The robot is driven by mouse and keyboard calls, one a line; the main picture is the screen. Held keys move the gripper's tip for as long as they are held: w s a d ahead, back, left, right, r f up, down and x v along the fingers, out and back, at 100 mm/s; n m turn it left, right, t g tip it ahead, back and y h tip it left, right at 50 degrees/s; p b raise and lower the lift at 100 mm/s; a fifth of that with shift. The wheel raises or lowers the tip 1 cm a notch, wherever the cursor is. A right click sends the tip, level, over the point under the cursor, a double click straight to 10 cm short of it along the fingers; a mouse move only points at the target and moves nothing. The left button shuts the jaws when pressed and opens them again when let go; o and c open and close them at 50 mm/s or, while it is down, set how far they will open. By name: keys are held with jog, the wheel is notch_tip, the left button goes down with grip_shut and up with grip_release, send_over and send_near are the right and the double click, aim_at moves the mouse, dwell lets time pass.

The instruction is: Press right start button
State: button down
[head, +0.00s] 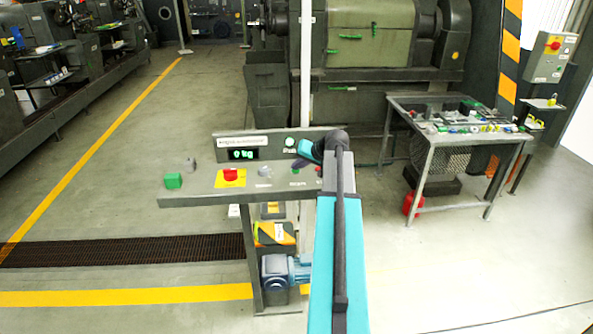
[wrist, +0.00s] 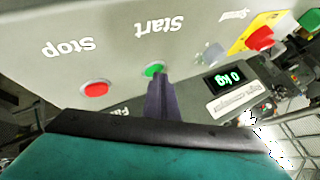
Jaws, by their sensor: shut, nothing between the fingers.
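The green start button (wrist: 153,70) sits on the grey control panel beside the word "Start", which appears upside down in the wrist view. It also shows small in the head view (head: 295,171). The red stop button (wrist: 95,89) is to its left in the wrist view. My gripper (wrist: 159,78) is shut and empty. Its dark fingertips are right at the green button and cover part of its lower edge; I cannot tell whether they touch it. In the head view my gripper (head: 298,163) is over the panel's right part, partly hidden by my arm.
The panel (head: 205,193) also carries a lit "0 kg" display (head: 240,154), a red emergency button (head: 230,174) on yellow, a green block-shaped button (head: 173,181) and a grey knob (head: 264,172). A metal table (head: 432,140) with loose parts stands at the right. Floor on the left is open.

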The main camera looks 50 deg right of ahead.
aim_at(298, 172)
jog(key=shift+r+p, duration=0.35)
jog(key=shift+r, duration=0.5)
notch_tip(298, 172, up, 5)
jog(key=shift+p, duration=1.1)
dwell(0.5)
